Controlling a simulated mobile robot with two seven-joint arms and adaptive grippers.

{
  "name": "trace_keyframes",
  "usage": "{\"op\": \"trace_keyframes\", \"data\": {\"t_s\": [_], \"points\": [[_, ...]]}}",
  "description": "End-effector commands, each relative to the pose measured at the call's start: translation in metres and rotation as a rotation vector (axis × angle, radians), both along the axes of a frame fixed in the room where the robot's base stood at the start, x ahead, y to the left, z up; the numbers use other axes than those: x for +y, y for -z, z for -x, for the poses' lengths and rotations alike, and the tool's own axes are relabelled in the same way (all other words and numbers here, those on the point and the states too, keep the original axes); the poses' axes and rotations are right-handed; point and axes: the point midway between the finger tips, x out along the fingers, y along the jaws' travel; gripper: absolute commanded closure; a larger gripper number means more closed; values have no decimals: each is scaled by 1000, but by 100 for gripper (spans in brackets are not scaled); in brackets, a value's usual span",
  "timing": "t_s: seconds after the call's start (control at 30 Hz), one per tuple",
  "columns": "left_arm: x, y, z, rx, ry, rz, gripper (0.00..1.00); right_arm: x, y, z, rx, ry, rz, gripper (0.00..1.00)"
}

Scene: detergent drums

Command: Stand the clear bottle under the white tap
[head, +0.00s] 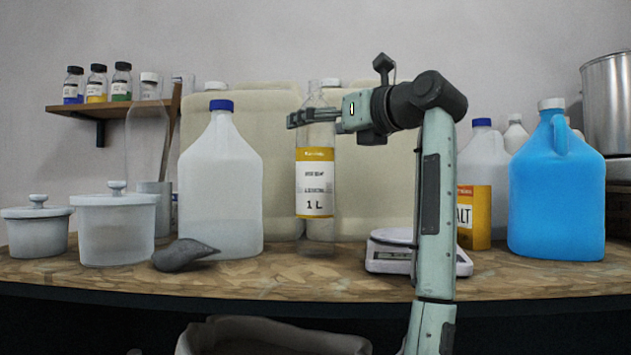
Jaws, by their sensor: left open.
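A tall clear bottle with a yellow-and-white "1 L" label (315,182) stands upright near the middle of the bench, in front of the cream drums (270,165). My left gripper (312,117) is open at the bottle's upper part, reaching in from the right. Its fingers overlap the bottle in the picture; I cannot tell whether they touch it. I cannot tell whether the bottle's base touches the bench. I cannot make out a white tap. My right gripper is not in view.
A blue-capped jug (221,180) stands close left of the bottle, with a grey scoop (184,255) before it. A scale (385,262) sits to the right. Farther right are a yellow box (474,218) and a blue jug (557,185). White pots (117,225) stand at left.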

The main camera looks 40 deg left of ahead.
Motion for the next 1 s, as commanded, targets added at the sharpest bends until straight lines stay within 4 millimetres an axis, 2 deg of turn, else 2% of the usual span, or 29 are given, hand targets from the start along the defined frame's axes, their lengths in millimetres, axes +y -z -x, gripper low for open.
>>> {"op": "trace_keyframes", "data": {"t_s": [0.13, 0.4, 0.87, 1.0], "points": [[15, -1, -5, 0, 0, -1, 13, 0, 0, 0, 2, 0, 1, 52], [16, -1, -6, 0, 2, 0, 14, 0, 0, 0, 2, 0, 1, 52], [16, -1, -6, 0, 1, 0, 71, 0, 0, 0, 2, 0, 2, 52], [16, -1, -6, 0, 1, 0, 72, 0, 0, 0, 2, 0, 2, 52]]}}
